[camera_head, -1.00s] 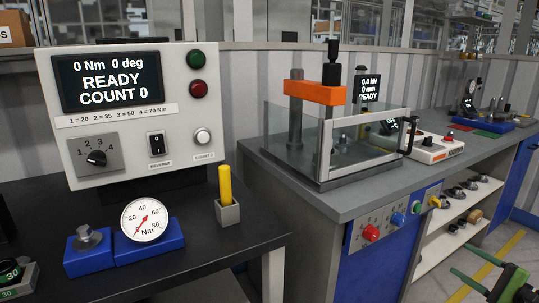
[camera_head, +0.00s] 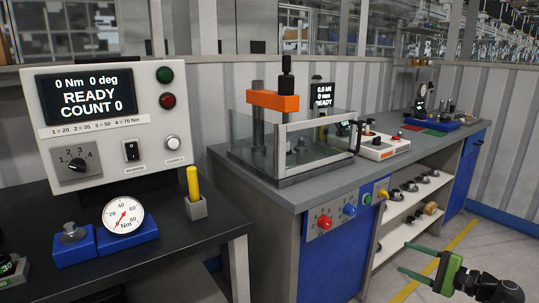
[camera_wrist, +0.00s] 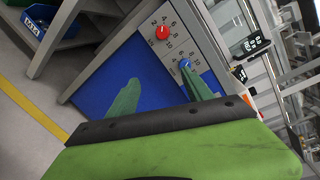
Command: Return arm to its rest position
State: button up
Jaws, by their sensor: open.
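My gripper (camera_head: 403,258) is at the lower right of the head view, with its two green fingers apart and pointing left. It is empty, in front of the open shelves of the grey bench. In the wrist view, the gripper (camera_wrist: 160,75) shows both green fingers spread, with nothing between them. Beyond the fingers is a blue cabinet front (camera_wrist: 110,75) with a red knob (camera_wrist: 162,32) and a blue knob (camera_wrist: 185,64). One fingertip overlaps the blue knob's surroundings in the picture; I cannot tell the distance.
A press with an orange crossbar (camera_head: 272,101) stands on the grey bench (camera_head: 240,178). A torque tester (camera_head: 105,122) stands on the dark bench at left, near a yellow-handled tool (camera_head: 193,181) in a holder. Floor with a yellow line (camera_head: 408,290) lies beneath my gripper.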

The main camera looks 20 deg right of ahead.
jog(key=w+a+r+n+g+y+p, duration=0.1)
jog(key=w+a+n+g+p, duration=0.3)
jog(key=w+a+p, duration=0.45)
jog(key=w+a+r+n+g+y+p, duration=0.1)
jog(key=w+a+n+g+p, duration=0.3)
jog(key=a, duration=0.8)
jog(key=a+r+n+g+h+p, duration=0.2)
jog(key=a+p, duration=0.3)
jog(key=a, duration=0.3)
jog(key=w+a+r+n+g+h+p, duration=0.1)
jog(key=a+r+n+g+h+p, duration=0.2)
jog(key=a, duration=0.6)
jog(key=a+r+n+g+h+p, duration=0.2)
jog(key=a+n+p, duration=0.3)
jog(key=a+p, duration=0.3)
jog(key=shift+w+a+r+n+h+p, duration=0.3)
jog(key=shift+a+n+h+p, duration=0.1)
jog(key=shift+h+p, duration=0.1)
